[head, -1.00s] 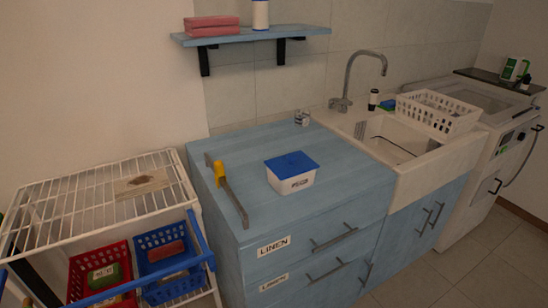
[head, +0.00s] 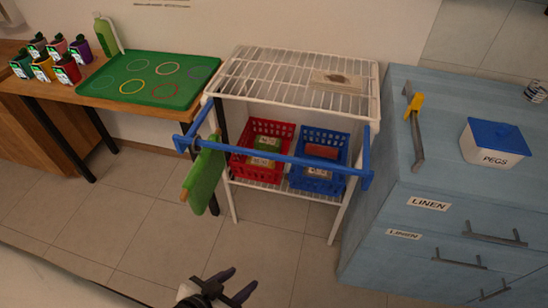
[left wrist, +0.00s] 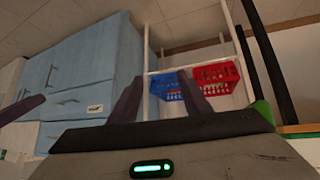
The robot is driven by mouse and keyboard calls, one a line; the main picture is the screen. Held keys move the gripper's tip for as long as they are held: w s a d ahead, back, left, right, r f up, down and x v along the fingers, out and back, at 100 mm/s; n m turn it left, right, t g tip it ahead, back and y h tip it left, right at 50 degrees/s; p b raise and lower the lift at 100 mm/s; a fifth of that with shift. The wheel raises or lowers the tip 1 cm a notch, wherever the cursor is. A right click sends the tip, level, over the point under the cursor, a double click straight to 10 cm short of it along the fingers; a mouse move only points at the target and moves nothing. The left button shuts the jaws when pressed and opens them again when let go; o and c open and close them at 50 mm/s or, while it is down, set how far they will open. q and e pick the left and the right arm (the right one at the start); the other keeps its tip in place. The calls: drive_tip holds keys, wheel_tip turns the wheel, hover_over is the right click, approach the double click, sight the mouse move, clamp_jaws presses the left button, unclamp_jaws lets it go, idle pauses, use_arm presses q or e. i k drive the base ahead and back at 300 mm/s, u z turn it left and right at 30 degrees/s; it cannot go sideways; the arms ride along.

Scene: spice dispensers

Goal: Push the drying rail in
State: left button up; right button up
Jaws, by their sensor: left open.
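The drying rail (head: 275,157) is a blue bar with blue end arms at the front of a white wire rack (head: 290,75). It stands out in front of the rack. My left gripper (head: 238,283) is in front of and below the rack, apart from the rail, open and empty. Its two dark fingers also show in the left wrist view (left wrist: 158,98), with the rack beyond them. I cannot make out the rail in that view. My right gripper is not seen in the head view.
Red (head: 262,148) and blue (head: 320,158) baskets sit on the rack's lower shelf. A wooden table (head: 95,98) with a green tray (head: 118,92) stands left. The floor before the rack is clear.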

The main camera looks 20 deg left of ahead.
sight(180, 143)
drive_tip(key=u, duration=1.15)
drive_tip(key=k, duration=0.55)
drive_tip(key=z, duration=1.45)
